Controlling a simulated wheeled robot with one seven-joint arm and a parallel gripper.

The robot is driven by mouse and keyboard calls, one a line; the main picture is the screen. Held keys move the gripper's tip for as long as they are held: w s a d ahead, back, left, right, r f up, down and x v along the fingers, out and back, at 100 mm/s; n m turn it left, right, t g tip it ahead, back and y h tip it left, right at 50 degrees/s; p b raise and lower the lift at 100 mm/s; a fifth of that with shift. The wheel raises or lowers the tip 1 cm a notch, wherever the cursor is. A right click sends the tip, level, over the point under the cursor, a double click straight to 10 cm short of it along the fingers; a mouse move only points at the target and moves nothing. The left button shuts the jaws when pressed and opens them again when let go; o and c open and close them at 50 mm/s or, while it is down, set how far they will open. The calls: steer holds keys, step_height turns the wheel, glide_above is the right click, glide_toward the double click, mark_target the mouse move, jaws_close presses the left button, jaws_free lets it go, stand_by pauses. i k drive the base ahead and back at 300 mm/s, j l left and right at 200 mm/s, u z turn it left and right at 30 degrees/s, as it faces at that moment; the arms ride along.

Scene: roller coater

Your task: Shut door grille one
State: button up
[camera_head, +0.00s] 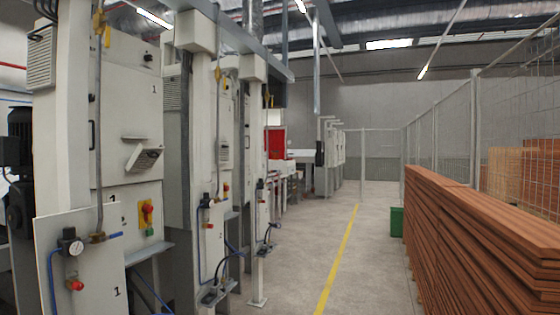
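On the left stands a pale machine cabinet with a door panel marked "1" (118,95). A small slatted grille (148,158) sits on the lower right part of this panel. It looks tilted out from the panel, with a thin flap or ledge (133,138) sticking out just above it. I cannot tell how far it stands open. Another slatted vent (41,65) is higher up at the far left edge of the cabinet. My gripper is not in view.
A red-and-yellow switch (147,212), a gauge (71,242) and pale posts stand around the cabinet. More machines run back along the left. Stacked brown boards (480,235) and a green bin (396,221) line the right. The grey floor (300,265) between is clear.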

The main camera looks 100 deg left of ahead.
mark_target(144, 159)
steer(key=u, duration=3.7)
